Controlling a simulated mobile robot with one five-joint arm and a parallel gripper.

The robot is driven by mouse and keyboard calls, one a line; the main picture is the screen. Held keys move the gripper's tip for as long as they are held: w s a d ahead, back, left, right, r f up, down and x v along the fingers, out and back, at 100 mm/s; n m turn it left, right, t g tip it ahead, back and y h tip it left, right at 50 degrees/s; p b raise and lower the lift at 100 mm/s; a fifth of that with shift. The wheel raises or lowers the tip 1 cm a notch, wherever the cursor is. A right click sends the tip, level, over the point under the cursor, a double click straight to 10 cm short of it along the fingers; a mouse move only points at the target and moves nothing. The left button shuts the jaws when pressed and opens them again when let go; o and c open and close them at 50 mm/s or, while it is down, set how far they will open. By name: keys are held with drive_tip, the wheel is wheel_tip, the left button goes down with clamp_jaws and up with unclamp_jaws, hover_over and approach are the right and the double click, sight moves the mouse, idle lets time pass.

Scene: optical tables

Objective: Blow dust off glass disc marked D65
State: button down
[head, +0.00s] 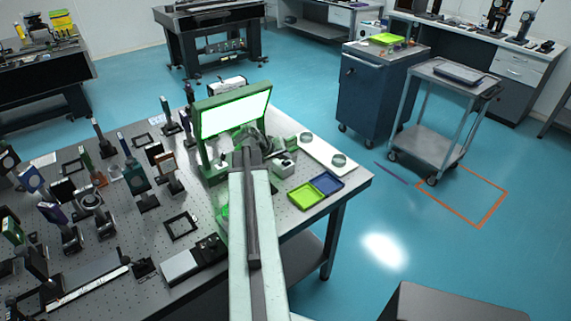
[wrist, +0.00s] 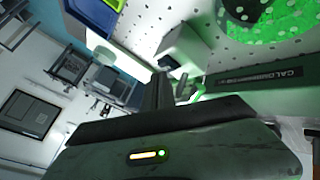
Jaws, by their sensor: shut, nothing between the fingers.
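Two small round discs, the nearer one (head: 338,160) and the farther one (head: 307,136), lie on a white strip (head: 322,153) at the table's right side. No marking is readable, so I cannot tell which is D65. My gripper (head: 250,148) is in front of the bright panel, left of the strip and apart from the discs. In the wrist view its fingers (wrist: 160,92) are shut and empty. No dust blower can be made out. Dust on the discs is too small to see.
A bright panel in a green frame (head: 263,94) stands beyond my gripper. A grey box (head: 284,168), a lime tray (head: 305,196) and a blue tray (head: 327,183) lie to its right. Several mounted optics crowd the perforated table (head: 215,232) on the left.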

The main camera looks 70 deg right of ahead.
sight(285, 163)
drive_tip(key=shift+f+b, duration=0.45)
idle(0.4)
drive_tip(key=shift+r, duration=0.1)
drive_tip(key=shift+r+p, duration=0.75)
drive_tip(key=shift+p, duration=0.1)
wheel_tip(285, 163, up, 5)
drive_tip(key=p, duration=0.5)
drive_tip(key=shift+r, duration=0.15)
idle(0.5)
